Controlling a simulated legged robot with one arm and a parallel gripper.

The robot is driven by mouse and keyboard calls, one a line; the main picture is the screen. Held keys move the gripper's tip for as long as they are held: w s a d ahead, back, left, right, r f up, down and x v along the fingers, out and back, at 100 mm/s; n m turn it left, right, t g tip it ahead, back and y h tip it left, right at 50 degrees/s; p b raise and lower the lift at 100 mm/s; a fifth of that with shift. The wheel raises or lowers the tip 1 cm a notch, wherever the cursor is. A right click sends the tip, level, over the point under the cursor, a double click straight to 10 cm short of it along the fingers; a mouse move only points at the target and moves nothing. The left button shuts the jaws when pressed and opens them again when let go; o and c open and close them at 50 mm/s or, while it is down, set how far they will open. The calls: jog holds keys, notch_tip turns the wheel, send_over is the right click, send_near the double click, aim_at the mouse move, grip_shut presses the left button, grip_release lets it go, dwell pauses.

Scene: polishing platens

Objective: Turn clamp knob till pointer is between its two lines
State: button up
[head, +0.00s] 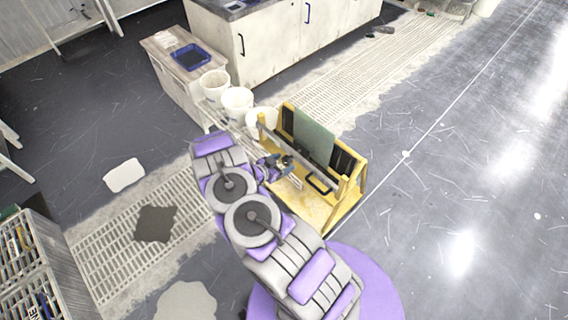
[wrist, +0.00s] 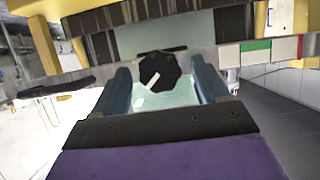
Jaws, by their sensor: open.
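The clamp knob (wrist: 158,70) is black and many-sided, in the upper middle of the wrist view. Its white pointer (wrist: 153,80) slants toward the lower left. I cannot make out the two lines around it. My gripper (wrist: 160,64) is open, with one blue finger on each side of the knob; gaps show between fingers and knob, and I cannot tell the depth between them. In the head view my gripper (head: 277,164) is at the front of the yellow clamp stand (head: 352,193), which holds an upright green plate (head: 313,137). The knob is hidden there.
A grey bar with green, white and red blocks (wrist: 256,52) runs beside the knob. White buckets (head: 237,102) stand behind the yellow stand, near a white cabinet (head: 275,45). A black handle (head: 319,184) is on the stand. The floor to the right is open.

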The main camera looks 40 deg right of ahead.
jog(key=shift+x, duration=0.75)
jog(key=shift+a+r, duration=0.1)
jog(key=shift+a, duration=0.3)
jog(key=shift+c, duration=0.2)
jog(key=shift+d, duration=0.35)
jog(key=c, duration=0.6)
jog(key=shift+a, duration=0.1)
jog(key=c, duration=0.4)
